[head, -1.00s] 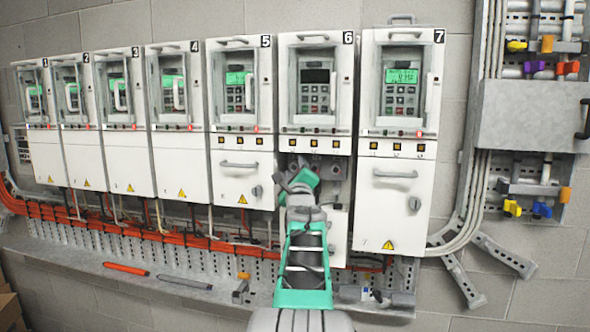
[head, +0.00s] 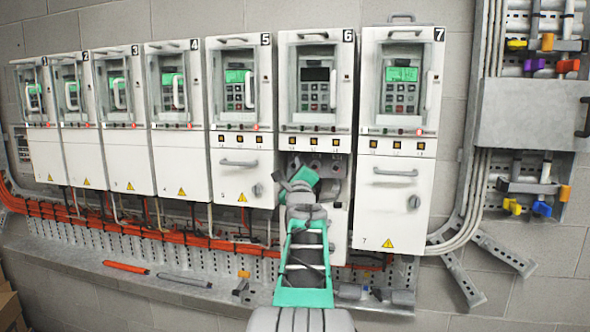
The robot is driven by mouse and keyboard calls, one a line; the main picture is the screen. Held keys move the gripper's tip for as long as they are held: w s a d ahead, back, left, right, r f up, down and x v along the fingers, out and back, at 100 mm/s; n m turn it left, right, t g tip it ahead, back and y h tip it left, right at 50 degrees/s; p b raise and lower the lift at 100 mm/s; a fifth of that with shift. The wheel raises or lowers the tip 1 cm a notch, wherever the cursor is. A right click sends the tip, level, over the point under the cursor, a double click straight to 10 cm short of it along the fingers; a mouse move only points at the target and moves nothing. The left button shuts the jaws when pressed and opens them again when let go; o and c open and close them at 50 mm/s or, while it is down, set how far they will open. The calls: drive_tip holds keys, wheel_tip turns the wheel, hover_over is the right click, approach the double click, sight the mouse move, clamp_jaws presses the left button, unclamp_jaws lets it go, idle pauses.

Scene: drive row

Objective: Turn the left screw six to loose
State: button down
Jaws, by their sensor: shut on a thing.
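Drive cabinet six (head: 316,85) hangs on the wall between cabinets five and seven, and its display is dark. Its lower front is uncovered and shows a recessed grey terminal area (head: 335,165) with dark round parts. My gripper (head: 293,166) is at the left side of this recess, at the end of my green and grey arm. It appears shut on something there. The left screw is hidden behind my gripper and wrist, so I cannot see its position or how far it is turned.
Cabinet five (head: 244,185) and cabinet seven (head: 392,205) stand close on both sides, with protruding handles. Orange cables (head: 150,232) run below the row. A ledge (head: 215,290) underneath holds a red-orange tool (head: 126,267) and a grey tool (head: 184,281).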

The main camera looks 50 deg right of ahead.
drive_tip(key=n+g+y+p, duration=0.1)
drive_tip(key=n, duration=0.4)
drive_tip(key=n+g+y+p, duration=0.1)
drive_tip(key=n+g, duration=0.1)
drive_tip(key=n, duration=0.3)
drive_tip(key=r+n+g+y+p, duration=0.1)
drive_tip(key=n+y, duration=0.1)
drive_tip(key=n, duration=0.3)
drive_tip(key=shift+w+n, duration=0.1)
drive_tip(key=shift+n, duration=0.3)
drive_tip(key=n+g+p, duration=0.2)
drive_tip(key=n, duration=0.1)
drive_tip(key=shift+w+a+p, duration=0.1)
drive_tip(key=shift+p, duration=0.2)
drive_tip(key=shift+n+g, duration=0.4)
drive_tip(key=shift+g, duration=0.1)
drive_tip(key=shift+f, duration=0.15)
drive_tip(key=c, duration=1.1)
unclamp_jaws()
